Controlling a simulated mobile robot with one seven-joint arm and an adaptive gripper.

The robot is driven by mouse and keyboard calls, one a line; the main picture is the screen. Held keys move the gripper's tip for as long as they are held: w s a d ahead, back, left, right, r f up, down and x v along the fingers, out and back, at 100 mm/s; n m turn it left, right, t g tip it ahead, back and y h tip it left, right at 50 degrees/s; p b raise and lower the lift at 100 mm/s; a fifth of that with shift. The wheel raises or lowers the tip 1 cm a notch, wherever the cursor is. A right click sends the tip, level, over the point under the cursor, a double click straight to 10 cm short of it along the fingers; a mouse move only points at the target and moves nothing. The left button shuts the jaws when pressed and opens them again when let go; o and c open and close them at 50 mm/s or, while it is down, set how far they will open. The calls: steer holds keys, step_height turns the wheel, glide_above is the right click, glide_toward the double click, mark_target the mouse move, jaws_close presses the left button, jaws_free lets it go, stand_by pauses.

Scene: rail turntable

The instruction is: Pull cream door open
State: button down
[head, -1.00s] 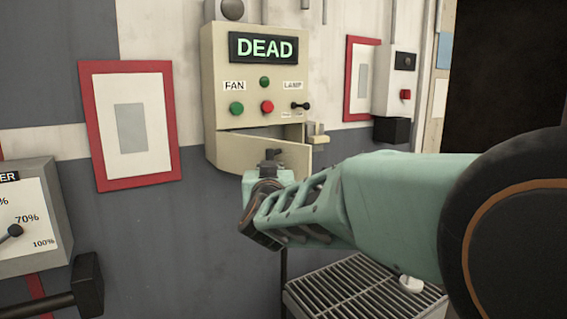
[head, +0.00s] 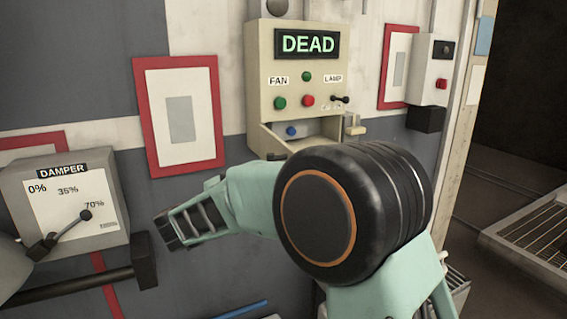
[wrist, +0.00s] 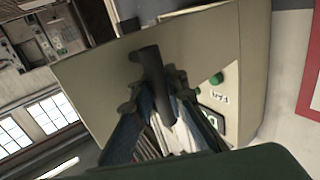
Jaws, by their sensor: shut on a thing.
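The cream door (wrist: 95,75) shows in the wrist view as a broad flat panel with a black handle (wrist: 148,62). My gripper (wrist: 152,88) is shut on this handle, one finger to each side. In the head view the cream control box (head: 262,75) has a DEAD display, FAN and LAMP labels, green and red buttons and a black toggle. Its lower compartment (head: 312,128) is uncovered, with a blue button (head: 291,131) inside, so the door stands open.
A DAMPER dial box (head: 75,205) with a lever and a dark bar below stands at the left. Red-framed panels (head: 178,115) hang on the wall. A grey switch box (head: 433,70) with a red button is to the right. A metal grating (head: 535,225) lies at the far right.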

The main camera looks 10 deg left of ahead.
steer(key=shift+s+a+f+m+g+h+p, duration=0.15)
steer(key=shift+s+a+m+h+p, duration=0.1)
steer(key=shift+a, duration=0.15)
steer(key=shift+s+a+f+m+g+h+p, duration=0.1)
steer(key=shift+a+m+g+h, duration=0.15)
steer(key=shift+a, duration=0.2)
steer(key=shift+s+a+f+m+g+h+p, duration=0.1)
steer(key=shift+s+a+h+p, duration=0.1)
steer(key=shift+a+h, duration=0.15)
steer(key=shift+a, duration=0.1)
steer(key=c, duration=2.3)
jaws_free()
steer(key=o, duration=0.4)
steer(key=shift+s+r, duration=0.3)
steer(key=shift+w, duration=0.2)
steer(key=v, duration=1.2)
